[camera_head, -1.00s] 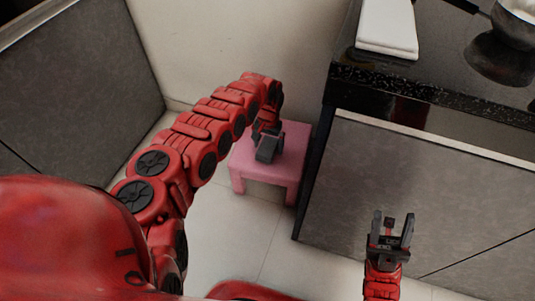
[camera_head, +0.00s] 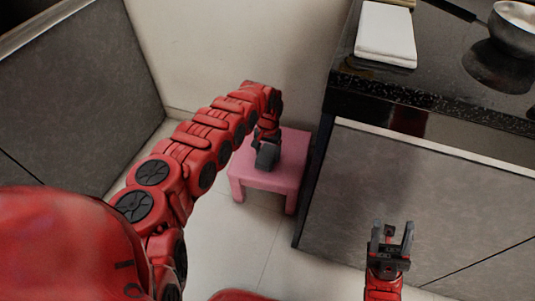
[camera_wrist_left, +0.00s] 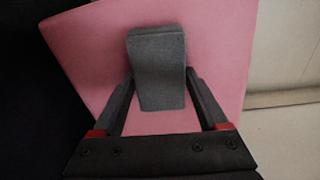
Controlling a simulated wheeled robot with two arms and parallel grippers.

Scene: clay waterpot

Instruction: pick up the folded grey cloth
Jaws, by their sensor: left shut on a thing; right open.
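The folded grey cloth (camera_wrist_left: 157,65) shows in the left wrist view as a dark grey slab over the pink stool (camera_wrist_left: 90,55). My left gripper (camera_wrist_left: 158,85) has a finger on each side of the cloth and is shut on it. In the head view my left gripper (camera_head: 267,152) is over the pink stool (camera_head: 284,178), with the grey cloth hard to tell apart from the gripper there. I cannot tell whether the cloth touches the stool. My right gripper (camera_head: 392,236) is open and empty in front of the grey cabinet.
A black counter (camera_head: 440,90) stands at the right, above a grey cabinet (camera_head: 400,190). A folded white cloth (camera_head: 386,35) and a metal pan (camera_head: 515,25) are on the counter. Another grey cabinet (camera_head: 80,95) is at the left. Tiled floor (camera_head: 232,235) is clear in front of the stool.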

